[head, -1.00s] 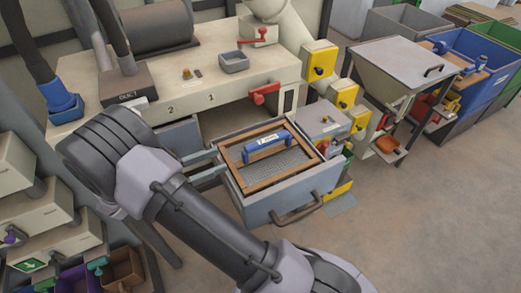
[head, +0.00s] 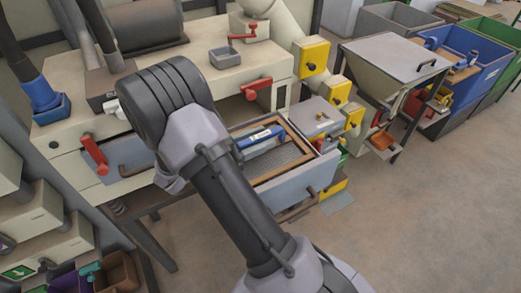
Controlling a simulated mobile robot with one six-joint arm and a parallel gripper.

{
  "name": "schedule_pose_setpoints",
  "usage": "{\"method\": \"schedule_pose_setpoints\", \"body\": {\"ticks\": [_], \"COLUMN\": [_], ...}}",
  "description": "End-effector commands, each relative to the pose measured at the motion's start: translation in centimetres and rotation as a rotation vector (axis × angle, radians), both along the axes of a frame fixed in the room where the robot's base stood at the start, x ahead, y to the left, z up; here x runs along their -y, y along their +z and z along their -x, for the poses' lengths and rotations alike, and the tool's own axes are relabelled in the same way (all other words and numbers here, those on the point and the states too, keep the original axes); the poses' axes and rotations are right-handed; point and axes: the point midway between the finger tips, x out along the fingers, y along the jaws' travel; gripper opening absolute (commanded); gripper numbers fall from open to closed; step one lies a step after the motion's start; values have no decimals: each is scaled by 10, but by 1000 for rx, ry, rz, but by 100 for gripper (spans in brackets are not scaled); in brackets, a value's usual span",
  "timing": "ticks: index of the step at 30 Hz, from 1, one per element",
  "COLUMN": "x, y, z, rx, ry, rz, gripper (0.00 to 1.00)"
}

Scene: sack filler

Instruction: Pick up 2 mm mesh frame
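The mesh frame (head: 303,146) is a wooden rectangle around grey wire mesh, with a blue handle across its far part. The handle carries a white label, too small to read. The frame lies in an open grey drawer (head: 312,178) below the cream machine. My arm crosses the middle of the head view and covers the left part of the drawer and frame. The arm's dark wrist end is up and left of the frame, in front of the machine. My gripper is not visible; the arm hides that area.
The cream machine (head: 70,135) has red handles, and a small grey tray (head: 225,58) sits on its top. A grey box with yellow switch units stands right of the drawer. A hopper (head: 388,65) is farther right. The floor at front right is clear.

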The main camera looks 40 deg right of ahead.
Motion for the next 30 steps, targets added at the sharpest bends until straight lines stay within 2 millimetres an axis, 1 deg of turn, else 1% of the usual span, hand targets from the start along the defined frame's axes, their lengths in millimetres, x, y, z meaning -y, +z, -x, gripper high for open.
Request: {"method": "schedule_pose_setpoints", "body": {"ticks": [1,3,6,30], "x": [0,0,0,0], "y": [0,0,0,0], "z": [0,0,0,0], "rx": [0,0,0,-1], "ry": [0,0,0,-1], "rz": [0,0,0,0], "gripper": [32,18,0,0]}}
